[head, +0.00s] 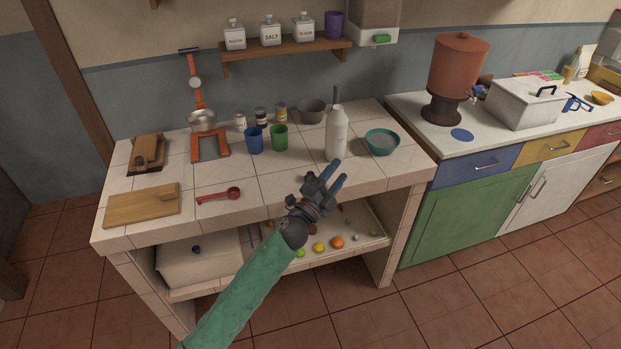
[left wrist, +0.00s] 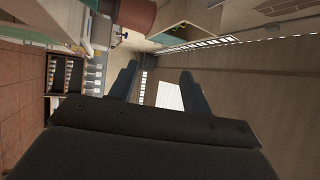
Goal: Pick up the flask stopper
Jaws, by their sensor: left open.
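A tall white flask (head: 337,135) stands upright near the front right of the tiled counter. A thin grey stopper (head: 336,96) sits at the top of its neck. My left gripper (head: 338,170) is open and empty, just below the flask in the head view, by the counter's front edge. It is apart from the stopper. In the left wrist view the two fingers (left wrist: 158,72) are spread with nothing between them; I cannot make out the flask or stopper there. My right gripper is not in view.
A teal bowl (head: 382,142) stands right of the flask. A green cup (head: 279,137), a blue cup (head: 254,140) and a grey bowl (head: 312,111) stand to its left and behind. A red scoop (head: 220,196) and a cutting board (head: 142,205) lie left. A wall shelf (head: 285,55) hangs above.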

